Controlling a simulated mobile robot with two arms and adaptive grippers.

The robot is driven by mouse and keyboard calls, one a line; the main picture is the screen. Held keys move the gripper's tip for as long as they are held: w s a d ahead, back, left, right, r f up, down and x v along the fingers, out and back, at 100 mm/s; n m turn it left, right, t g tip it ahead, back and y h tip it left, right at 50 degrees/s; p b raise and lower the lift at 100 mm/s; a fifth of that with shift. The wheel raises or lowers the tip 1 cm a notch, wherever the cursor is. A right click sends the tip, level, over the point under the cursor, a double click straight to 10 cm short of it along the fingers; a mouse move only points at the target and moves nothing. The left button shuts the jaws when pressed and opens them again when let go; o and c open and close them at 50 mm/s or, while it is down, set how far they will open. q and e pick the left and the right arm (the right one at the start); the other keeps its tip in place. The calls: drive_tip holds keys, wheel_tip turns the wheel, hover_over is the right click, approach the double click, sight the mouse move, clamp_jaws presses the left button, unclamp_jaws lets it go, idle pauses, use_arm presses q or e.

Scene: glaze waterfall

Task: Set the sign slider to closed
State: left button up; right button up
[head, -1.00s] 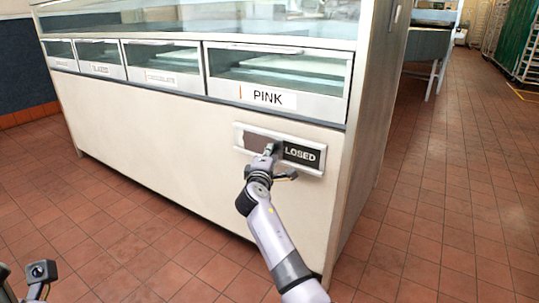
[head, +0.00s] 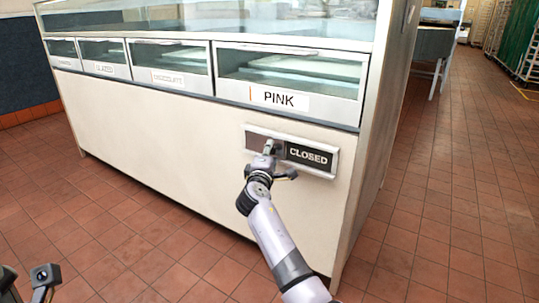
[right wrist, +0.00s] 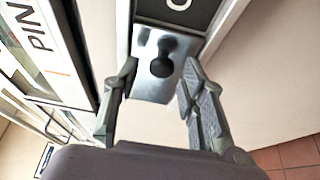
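My right gripper (head: 270,148) is at the plate. In the right wrist view its fingers (right wrist: 160,76) are spread on either side of the knob, with gaps between. My left gripper (head: 42,282) is partly in view at the lower left; its finger state is unclear.
The counter has several glass-fronted drawers, including one labelled PINK (head: 280,98), above the sign. The tiled floor (head: 440,220) to the right is open. A table (head: 432,48) and a green-covered rack (head: 518,40) stand at the back right.

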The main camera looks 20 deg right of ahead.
drive_tip(key=shift+s, duration=0.15)
drive_tip(key=v, duration=1.1)
drive_tip(key=shift+s+a, duration=0.25)
drive_tip(key=shift+s, duration=0.05)
